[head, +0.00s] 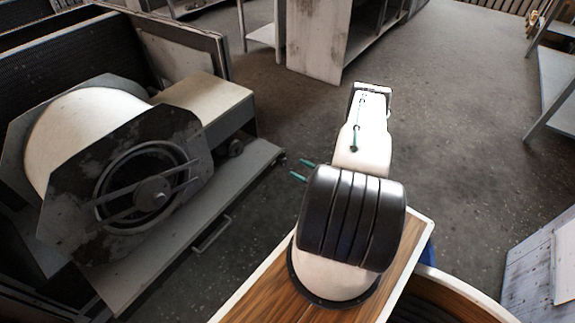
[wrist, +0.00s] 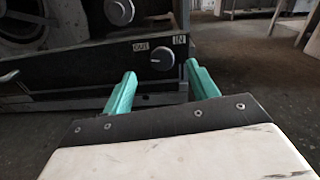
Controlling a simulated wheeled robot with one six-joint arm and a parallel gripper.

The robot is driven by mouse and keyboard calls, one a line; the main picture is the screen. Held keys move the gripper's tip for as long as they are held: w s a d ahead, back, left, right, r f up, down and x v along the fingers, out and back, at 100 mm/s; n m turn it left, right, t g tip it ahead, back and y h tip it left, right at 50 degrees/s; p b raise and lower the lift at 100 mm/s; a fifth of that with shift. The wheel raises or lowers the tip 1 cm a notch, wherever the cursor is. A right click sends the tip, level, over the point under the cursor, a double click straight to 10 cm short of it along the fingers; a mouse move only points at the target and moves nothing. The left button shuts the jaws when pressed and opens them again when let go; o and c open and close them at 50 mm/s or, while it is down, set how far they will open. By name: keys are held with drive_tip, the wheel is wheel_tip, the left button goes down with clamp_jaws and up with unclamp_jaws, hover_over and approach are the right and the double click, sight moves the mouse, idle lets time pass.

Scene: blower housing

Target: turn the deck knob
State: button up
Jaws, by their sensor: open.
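The deck knob (wrist: 162,59) is a round grey knob on the dark front panel of the blower unit, between an "OUT" label and an "IN" label in the wrist view. In the head view a dark knob (head: 236,147) shows on the side of the box at the unit's right end. My gripper (wrist: 160,75) has two green fingers spread apart with nothing between them. The knob appears beyond the fingertips, between them in the picture, and apart from them. In the head view my gripper (head: 303,170) is to the right of the unit, partly hidden behind my arm.
The blower housing (head: 75,130), a white drum with dark end plates, stands on a grey deck (head: 190,235) with a handle (head: 212,234) at its front edge. Another round knob (wrist: 119,11) sits higher up in the wrist view. Open floor (head: 450,130) lies to the right.

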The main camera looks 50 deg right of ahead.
sight(285, 163)
drive_tip(key=shift+m+h, duration=0.3)
drive_tip(key=shift+h, duration=0.2)
drive_tip(key=w, duration=0.2)
drive_tip(key=w+f, duration=0.1)
drive_tip(key=w, duration=0.4)
drive_tip(key=shift+a+f, duration=0.15)
drive_tip(key=shift+a, duration=0.15)
drive_tip(key=c, duration=1)
